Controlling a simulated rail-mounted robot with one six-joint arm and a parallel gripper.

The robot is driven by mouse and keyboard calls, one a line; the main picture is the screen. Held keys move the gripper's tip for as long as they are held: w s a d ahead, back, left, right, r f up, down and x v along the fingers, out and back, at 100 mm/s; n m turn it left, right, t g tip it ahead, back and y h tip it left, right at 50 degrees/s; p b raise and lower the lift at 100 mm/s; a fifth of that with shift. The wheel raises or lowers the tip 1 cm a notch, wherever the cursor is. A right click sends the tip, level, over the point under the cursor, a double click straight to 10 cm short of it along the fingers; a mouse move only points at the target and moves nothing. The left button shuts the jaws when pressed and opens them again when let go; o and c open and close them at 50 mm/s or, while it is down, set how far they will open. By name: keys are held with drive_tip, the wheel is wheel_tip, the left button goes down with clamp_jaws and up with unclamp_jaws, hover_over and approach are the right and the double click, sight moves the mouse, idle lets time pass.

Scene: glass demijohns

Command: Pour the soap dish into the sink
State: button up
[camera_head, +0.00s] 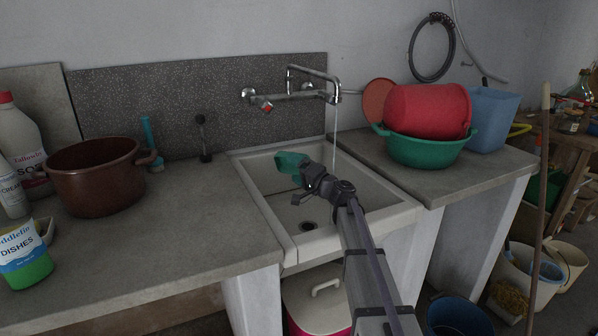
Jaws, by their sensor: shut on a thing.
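The soap dish (288,162) is a small green dish held by my gripper (304,173) over the back left part of the sink. It looks tilted, and its inside cannot be made out. My gripper is shut on it; the fingertips are small and partly hidden by the wrist. The white sink (276,216) is set between two grey counters, with a dark drain (307,226) in its bottom. My arm reaches across the front of the sink and covers part of its basin and front rim.
A wall tap (300,95) hangs over the sink, with a thin stream of water falling from its spout. A brown pot (95,178) and soap containers (22,257) stand on the left counter. A green basin (425,150) with a red tub (428,108) stands on the right counter.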

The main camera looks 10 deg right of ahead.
drive_tip(key=w+a+r+n+p, duration=0.1)
drive_tip(key=w+a+r+p, duration=0.1)
drive_tip(key=w+a, duration=0.3)
drive_tip(key=shift+w+a+r+y, duration=0.3)
drive_tip(key=shift+w+a, duration=0.05)
drive_tip(key=shift+a, duration=1.7)
idle(0.9)
